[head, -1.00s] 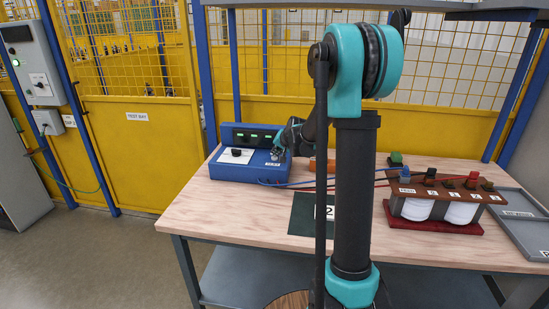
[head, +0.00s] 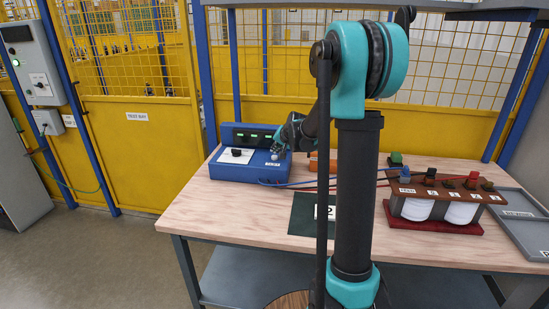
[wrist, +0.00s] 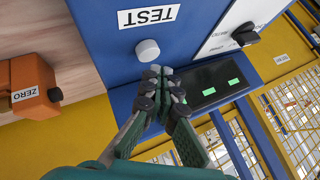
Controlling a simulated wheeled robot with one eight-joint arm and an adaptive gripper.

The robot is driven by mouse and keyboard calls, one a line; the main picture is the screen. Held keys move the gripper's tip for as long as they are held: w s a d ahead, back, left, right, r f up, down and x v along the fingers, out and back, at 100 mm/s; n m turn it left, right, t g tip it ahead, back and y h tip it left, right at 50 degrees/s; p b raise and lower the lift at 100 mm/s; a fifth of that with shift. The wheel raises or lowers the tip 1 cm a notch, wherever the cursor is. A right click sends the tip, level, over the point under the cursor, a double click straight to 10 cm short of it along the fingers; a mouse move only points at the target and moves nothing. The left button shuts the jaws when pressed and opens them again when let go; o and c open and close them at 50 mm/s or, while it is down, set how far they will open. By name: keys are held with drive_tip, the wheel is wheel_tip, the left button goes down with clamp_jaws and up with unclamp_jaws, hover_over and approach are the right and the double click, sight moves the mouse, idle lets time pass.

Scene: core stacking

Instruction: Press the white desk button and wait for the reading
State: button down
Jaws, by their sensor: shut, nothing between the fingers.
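The white round button (wrist: 148,50) stands on the blue test box beside a label reading TEST (wrist: 148,17). The blue box (head: 222,170) is at the back left of the table in the head view. My gripper (wrist: 156,72) is shut and empty, its fingertips close beside the button in the wrist view, on the display side. They do not cover the button, and I see no clear contact. The box's dark display (wrist: 208,84) shows green lit marks, too small to read. In the head view my gripper (head: 279,147) is at the box's right end.
An orange box marked ZERO (wrist: 32,88) with a dark knob stands near the blue box. A black knob (wrist: 246,34) is on the box's white panel. Cables, a dark green mat (head: 303,213), a rack (head: 440,185) and a grey tray (head: 520,215) lie to the right.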

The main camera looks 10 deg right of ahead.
sight(276, 157)
drive_tip(key=shift+r, duration=2.55)
